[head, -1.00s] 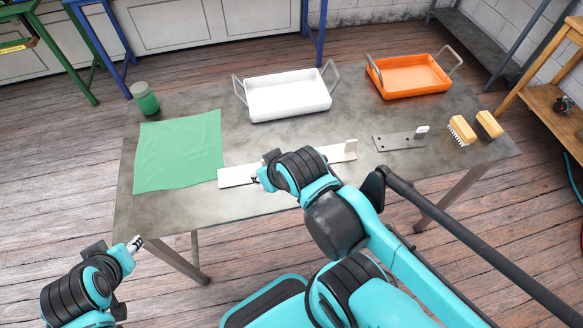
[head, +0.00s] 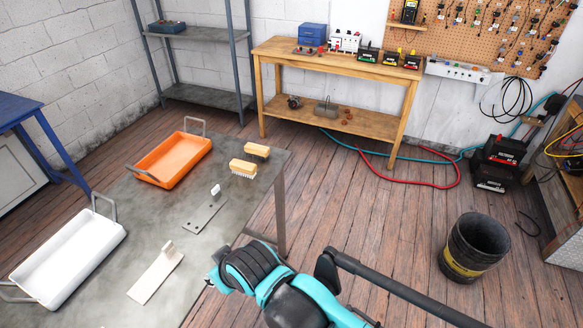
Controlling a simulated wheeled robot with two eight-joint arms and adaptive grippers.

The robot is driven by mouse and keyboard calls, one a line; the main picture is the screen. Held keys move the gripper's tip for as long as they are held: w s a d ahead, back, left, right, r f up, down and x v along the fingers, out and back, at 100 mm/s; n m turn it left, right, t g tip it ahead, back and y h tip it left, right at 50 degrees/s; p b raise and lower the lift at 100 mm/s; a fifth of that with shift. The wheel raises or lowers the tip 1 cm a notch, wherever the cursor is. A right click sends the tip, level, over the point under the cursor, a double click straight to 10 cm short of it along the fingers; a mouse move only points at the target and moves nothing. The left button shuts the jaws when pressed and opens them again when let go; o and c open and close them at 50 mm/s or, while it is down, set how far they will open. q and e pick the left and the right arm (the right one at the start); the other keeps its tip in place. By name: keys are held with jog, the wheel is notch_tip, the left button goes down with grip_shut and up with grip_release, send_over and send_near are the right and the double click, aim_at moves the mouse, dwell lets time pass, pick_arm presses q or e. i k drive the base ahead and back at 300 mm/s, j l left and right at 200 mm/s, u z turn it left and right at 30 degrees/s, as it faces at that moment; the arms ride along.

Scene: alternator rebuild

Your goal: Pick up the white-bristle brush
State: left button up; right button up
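The white-bristle brush (head: 243,169) has a yellow block and lies on the grey metal table (head: 150,210) near its right edge, pale bristles showing along its lower side. A second yellow-block brush (head: 257,151) lies just behind it, with darker bristles. My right arm reaches in from the bottom, and its gripper (head: 212,281) is at the table's right edge, nearer to me than the brushes and apart from them. Its fingers are mostly hidden by the wrist, so their opening is unclear. My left gripper is out of view.
An orange tray (head: 174,161) and a white tray (head: 66,261) stand on the table. A grey plate with an upright tab (head: 203,216) and a pale plate (head: 155,278) lie nearer. A black bucket (head: 474,243) stands on the floor at right.

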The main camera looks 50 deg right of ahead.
aim_at(238, 166)
jog(key=z, duration=1.25)
jog(key=i+l, duration=0.3)
jog(key=i, duration=0.2)
jog(key=i+l+u, duration=0.1)
jog(key=i+l, duration=0.2)
jog(key=i, duration=0.25)
jog(key=i+l+u, duration=0.1)
jog(key=i+l, duration=0.2)
jog(key=i, duration=0.2)
